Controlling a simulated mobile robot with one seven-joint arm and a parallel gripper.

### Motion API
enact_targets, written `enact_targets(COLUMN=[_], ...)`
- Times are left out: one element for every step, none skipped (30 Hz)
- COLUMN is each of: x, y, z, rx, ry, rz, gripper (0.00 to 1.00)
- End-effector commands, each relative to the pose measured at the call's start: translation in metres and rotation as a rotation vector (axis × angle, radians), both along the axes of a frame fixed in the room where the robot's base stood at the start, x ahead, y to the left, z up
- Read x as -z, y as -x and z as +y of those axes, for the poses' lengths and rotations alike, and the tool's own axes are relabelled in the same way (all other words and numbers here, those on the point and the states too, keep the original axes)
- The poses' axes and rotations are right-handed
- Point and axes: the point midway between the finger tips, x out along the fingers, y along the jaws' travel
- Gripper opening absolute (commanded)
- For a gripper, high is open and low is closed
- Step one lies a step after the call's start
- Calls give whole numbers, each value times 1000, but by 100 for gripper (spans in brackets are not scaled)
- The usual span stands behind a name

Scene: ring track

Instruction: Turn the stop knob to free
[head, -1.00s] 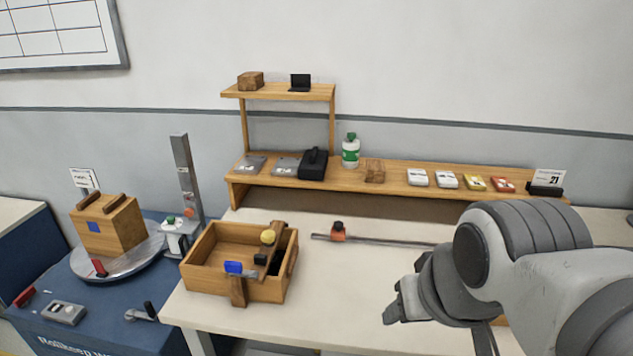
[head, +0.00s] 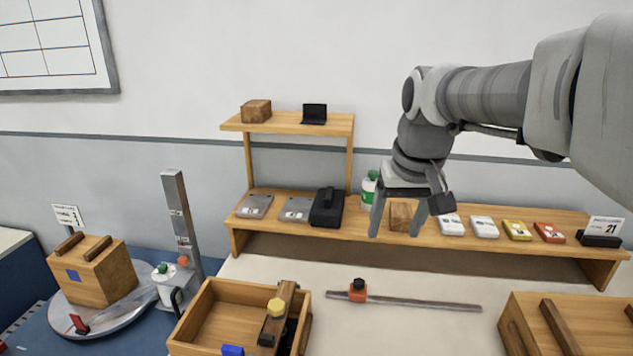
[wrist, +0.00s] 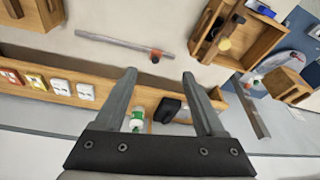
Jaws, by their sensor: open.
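A small orange stop with a black knob on top (head: 357,289) sits near the left end of a thin grey rail (head: 430,302) on the pale table. In the wrist view, the orange stop (wrist: 155,56) lies just beyond my fingertips, on the rail (wrist: 112,41). The knob's setting is too small to read. My gripper (head: 396,233) is open and empty, fingers pointing down, in front of the shelf. In the head view it appears above and slightly right of the stop, apart from it. Both fingers (wrist: 159,75) show spread in the wrist view.
An open wooden box (head: 195,318) with a yellow knob (head: 276,307) stands left of the rail. Another wooden box (head: 520,312) stands right. The shelf (head: 300,228) behind holds a green-white bottle (head: 369,188), a wooden block and several small packs. The table around the rail is clear.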

Motion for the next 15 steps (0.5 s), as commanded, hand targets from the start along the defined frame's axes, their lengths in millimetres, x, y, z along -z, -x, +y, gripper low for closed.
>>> enact_targets(x=[3,5,7,10,12,15,18,21,26,30,34,39,44,49,55], y=[-15,-23,-34,-42,-50,-60,-68,-76,-86,-94,-101,-111,-118,-125,-134], z=[0,-1,-1,-1,-1,-1,-1,-2,-2,-2,-2,-2,-2,-2,-2], rx=[0,-1,-2,-2,-3,-5,-6,-8,-10,-11,-13,-15,-16,-18,-20], ry=[0,-1,0,0,0,1,1,2,4,4,5,6,8,8,10], rz=[19,27,38,48,57,68,77,86,98,106,115,127,135,144,155], gripper=[72,72,72,72,72,72,72,72,72,72,72,72,72,72,72])
